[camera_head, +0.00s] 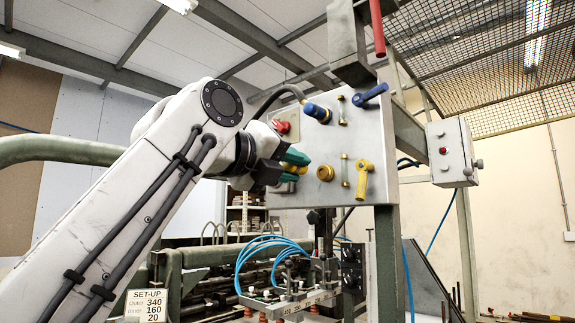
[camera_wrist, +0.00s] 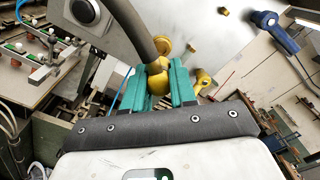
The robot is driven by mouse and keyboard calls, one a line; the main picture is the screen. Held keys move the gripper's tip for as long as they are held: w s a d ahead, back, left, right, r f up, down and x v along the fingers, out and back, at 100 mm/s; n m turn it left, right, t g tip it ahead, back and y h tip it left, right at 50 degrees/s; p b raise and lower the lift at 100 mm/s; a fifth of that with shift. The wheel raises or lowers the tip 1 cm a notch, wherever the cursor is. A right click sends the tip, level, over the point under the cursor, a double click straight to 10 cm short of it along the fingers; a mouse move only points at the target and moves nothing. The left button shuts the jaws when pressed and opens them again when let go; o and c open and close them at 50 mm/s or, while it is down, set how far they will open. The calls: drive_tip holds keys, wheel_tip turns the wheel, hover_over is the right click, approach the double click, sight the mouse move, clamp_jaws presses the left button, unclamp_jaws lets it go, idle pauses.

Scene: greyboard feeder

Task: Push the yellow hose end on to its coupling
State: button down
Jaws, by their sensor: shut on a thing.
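My gripper (camera_head: 294,166) has green fingers and is shut on the yellow hose end (camera_wrist: 157,80). In the wrist view the gripper (camera_wrist: 161,88) has one finger on each side of it, and a grey hose (camera_wrist: 137,28) runs up from it. In the head view the fingers hide most of the hose end. The round brass-yellow coupling (camera_head: 325,173) is on the grey panel (camera_head: 300,202), just right of the fingertips with a small gap. In the wrist view the coupling (camera_wrist: 163,44) is partly behind the hose.
A yellow lever (camera_head: 363,178) stands right of the coupling. A blue hose end (camera_head: 317,112) and a blue lever (camera_head: 371,95) are above. A red knob (camera_head: 281,127) is near my wrist. Blue hoses (camera_head: 258,250) loop below, and a control box (camera_head: 452,152) is at right.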

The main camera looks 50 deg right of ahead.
sight(305, 169)
drive_tip(key=shift+d, duration=2.15)
drive_tip(key=shift+s+f+b, duration=0.1)
drive_tip(key=shift+b, duration=0.25)
drive_tip(key=shift+d, duration=0.5)
drive_tip(key=c, duration=0.8)
unclamp_jaws()
drive_tip(key=a+b, duration=0.1)
drive_tip(key=a, duration=0.9)
drive_tip(key=shift+s+a+b, duration=0.15)
drive_tip(key=shift+a+b, duration=0.2)
drive_tip(key=shift+b, duration=0.05)
